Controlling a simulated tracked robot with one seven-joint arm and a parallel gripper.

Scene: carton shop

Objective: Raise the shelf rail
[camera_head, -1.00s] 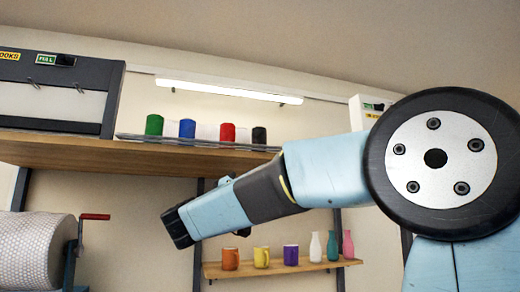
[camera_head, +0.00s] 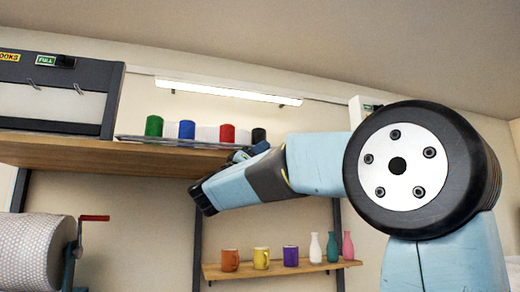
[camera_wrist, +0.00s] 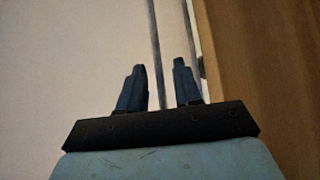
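The shelf rail (camera_head: 180,142) appears in the head view as a thin grey strip along the front edge of the upper wooden shelf (camera_head: 110,157), lying low in front of the coloured containers. My arm reaches left across the view, and a blue part of it shows by the shelf's right end. In the wrist view my gripper (camera_wrist: 163,64) is open and empty, with its two fingers apart. A wooden board (camera_wrist: 260,70) fills the right side there, and thin dark strips run past the fingers; I cannot tell whether one is the rail. The fingertips cannot be made out in the head view.
Green, blue, red and black containers (camera_head: 227,133) stand on the upper shelf, beside a dark cabinet (camera_head: 60,92). A lower shelf (camera_head: 220,274) carries mugs and bottles. A large roll with a red crank (camera_head: 94,218) stands at the lower left.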

